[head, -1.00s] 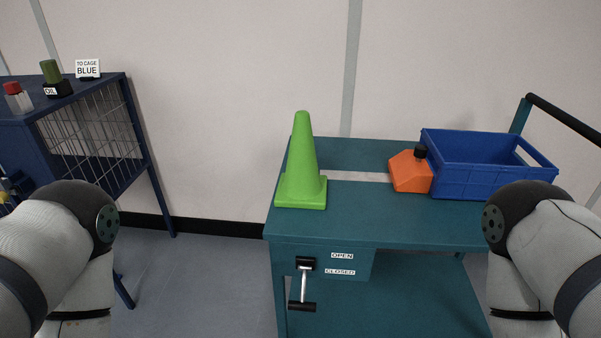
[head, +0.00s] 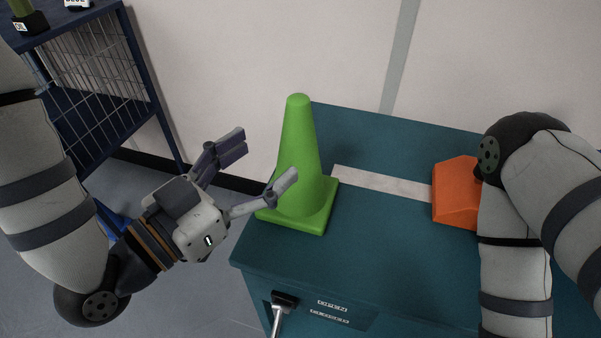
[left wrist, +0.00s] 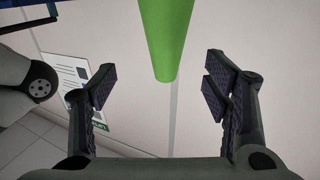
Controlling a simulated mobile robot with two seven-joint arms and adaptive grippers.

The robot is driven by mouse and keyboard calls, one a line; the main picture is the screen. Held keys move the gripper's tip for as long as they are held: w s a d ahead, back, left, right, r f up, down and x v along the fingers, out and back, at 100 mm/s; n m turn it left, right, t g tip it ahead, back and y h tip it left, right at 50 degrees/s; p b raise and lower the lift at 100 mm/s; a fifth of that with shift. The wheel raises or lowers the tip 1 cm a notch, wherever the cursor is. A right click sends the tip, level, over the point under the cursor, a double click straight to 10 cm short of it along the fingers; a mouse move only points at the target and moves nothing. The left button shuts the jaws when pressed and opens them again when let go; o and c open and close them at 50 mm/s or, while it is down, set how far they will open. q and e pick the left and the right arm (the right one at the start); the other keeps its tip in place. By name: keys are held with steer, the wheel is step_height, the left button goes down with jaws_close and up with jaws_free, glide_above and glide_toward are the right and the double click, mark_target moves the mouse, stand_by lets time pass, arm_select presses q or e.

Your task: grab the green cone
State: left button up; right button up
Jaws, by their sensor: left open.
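The green cone (head: 301,160) stands upright on its square base on the teal cart top, near the left edge. My left gripper (head: 262,160) is open and empty, just left of the cone, its fingers pointing toward it. In the head view the nearer finger overlaps the cone's lower left side; I cannot tell whether it touches. In the left wrist view the cone (left wrist: 166,40) enters from the top, its narrow end between the open fingers (left wrist: 160,82). My right gripper is out of view; only my right arm shows.
The teal cart (head: 385,245) has a white stripe and a handle (head: 283,300) at its front. An orange container (head: 456,192) stands right of the cone, partly behind my right arm. A blue cage cabinet (head: 100,80) stands at the left. A wall rises behind the cart.

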mark_target(288, 138)
arm_select(q)
steer(key=shift+w+d+f+b, duration=0.65)
steer(key=shift+w+d+f, duration=0.1)
steer(key=shift+w+d, duration=0.3)
steer(key=x, duration=0.6)
steer(key=shift+w+a+r, duration=0.2)
steer(key=shift+w+r, duration=0.1)
steer(key=shift+w, duration=0.25)
jaws_close()
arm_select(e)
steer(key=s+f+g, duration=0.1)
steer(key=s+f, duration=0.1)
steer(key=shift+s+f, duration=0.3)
